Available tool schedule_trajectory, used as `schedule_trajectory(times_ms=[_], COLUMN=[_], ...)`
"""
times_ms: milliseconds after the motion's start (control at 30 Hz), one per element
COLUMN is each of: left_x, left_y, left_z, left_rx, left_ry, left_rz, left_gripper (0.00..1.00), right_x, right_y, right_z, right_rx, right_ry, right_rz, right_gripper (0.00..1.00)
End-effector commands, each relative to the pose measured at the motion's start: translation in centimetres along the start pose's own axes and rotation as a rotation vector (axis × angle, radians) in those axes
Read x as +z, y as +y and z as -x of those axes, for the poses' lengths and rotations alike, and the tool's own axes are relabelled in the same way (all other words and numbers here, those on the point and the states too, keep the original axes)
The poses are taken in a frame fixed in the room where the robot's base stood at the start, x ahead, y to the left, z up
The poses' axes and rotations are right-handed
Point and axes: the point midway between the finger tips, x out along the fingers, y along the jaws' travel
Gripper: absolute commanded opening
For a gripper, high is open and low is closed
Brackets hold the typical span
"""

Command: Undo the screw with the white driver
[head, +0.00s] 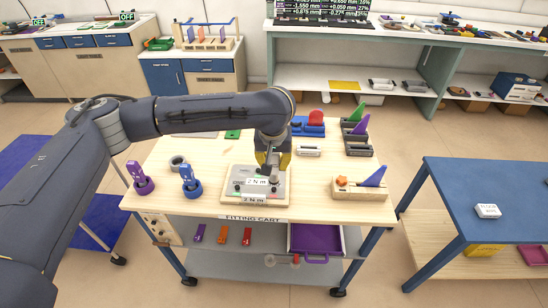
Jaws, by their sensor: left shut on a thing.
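My left gripper (272,163) reaches down over a pale board (231,197) on the fitting cart and is shut on what looks like the white driver (257,182), mostly hidden by the fingers. A white "2 N m" label shows at the gripper, and another is on the board's front edge. The screw is not distinguishable under the gripper; I cannot tell whether the driver touches it. A purple driver (138,172) and a blue driver (188,175) stand upright in ring holders to the left. A grey ring holder (178,162) behind them looks empty. My right gripper is not in view.
Blue and red parts (312,122) and dark trays (358,148) stand behind. A blue table (500,185) is at the right.

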Motion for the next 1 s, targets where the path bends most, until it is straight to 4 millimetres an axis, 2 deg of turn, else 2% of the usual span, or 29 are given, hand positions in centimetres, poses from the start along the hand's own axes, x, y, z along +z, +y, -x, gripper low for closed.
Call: schedule_trajectory(times_ms=[500, 1000], left_x=[0.8, 0.9], left_y=[0.0, 0.0], left_z=[-2.8, -3.4], left_rx=[0.001, 0.0], left_ry=[0.0, 0.002], left_rz=[0.001, 0.0], left_gripper=[0.0, 0.0], right_x=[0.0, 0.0], right_y=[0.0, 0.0], right_z=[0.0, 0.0], right_rx=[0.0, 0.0], right_ry=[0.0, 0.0], right_rz=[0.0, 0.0], right_gripper=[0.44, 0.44])
